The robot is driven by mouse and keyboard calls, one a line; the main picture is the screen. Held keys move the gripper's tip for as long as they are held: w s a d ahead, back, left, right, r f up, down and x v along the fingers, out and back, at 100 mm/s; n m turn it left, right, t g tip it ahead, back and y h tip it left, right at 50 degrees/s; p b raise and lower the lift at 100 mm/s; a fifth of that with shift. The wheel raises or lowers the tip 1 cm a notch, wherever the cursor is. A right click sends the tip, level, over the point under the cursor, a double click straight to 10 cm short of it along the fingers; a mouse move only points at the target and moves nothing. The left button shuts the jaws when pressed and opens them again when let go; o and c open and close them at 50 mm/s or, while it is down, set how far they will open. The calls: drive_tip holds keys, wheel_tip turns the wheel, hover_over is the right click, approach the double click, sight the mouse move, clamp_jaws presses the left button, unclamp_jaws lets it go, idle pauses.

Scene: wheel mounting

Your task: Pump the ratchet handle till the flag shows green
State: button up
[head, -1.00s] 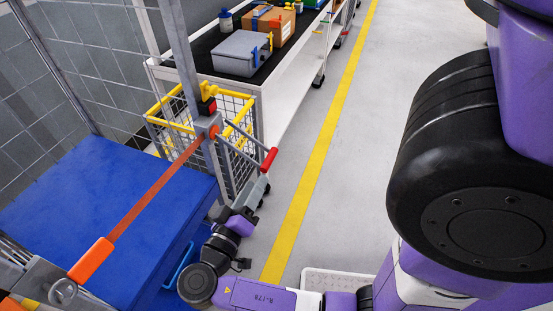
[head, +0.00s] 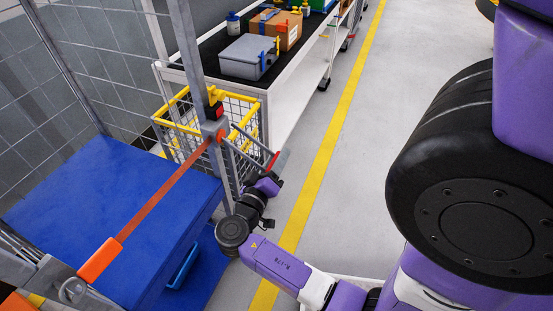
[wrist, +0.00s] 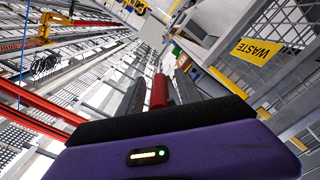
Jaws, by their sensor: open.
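The ratchet handle's red grip (head: 271,160) sticks out to the right from the ratchet on the grey post, in the head view partly covered by my gripper (head: 278,162). In the wrist view the red grip (wrist: 159,92) lies between the two grey fingers of my gripper (wrist: 160,88), which are apart. I cannot tell whether either finger touches it. A small red block (head: 214,111), apparently the flag, sits in a dark housing on the post above the ratchet; no green shows on it. An orange strap (head: 165,192) runs from the ratchet down to an orange sleeve (head: 100,260).
A blue platform (head: 70,215) lies under the strap. A wire basket with yellow rim (head: 245,122) stands behind the post. A white cart (head: 300,85) holds a grey case (head: 248,57) and a cardboard box (head: 287,35).

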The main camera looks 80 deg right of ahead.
clamp_jaws()
idle(1.4)
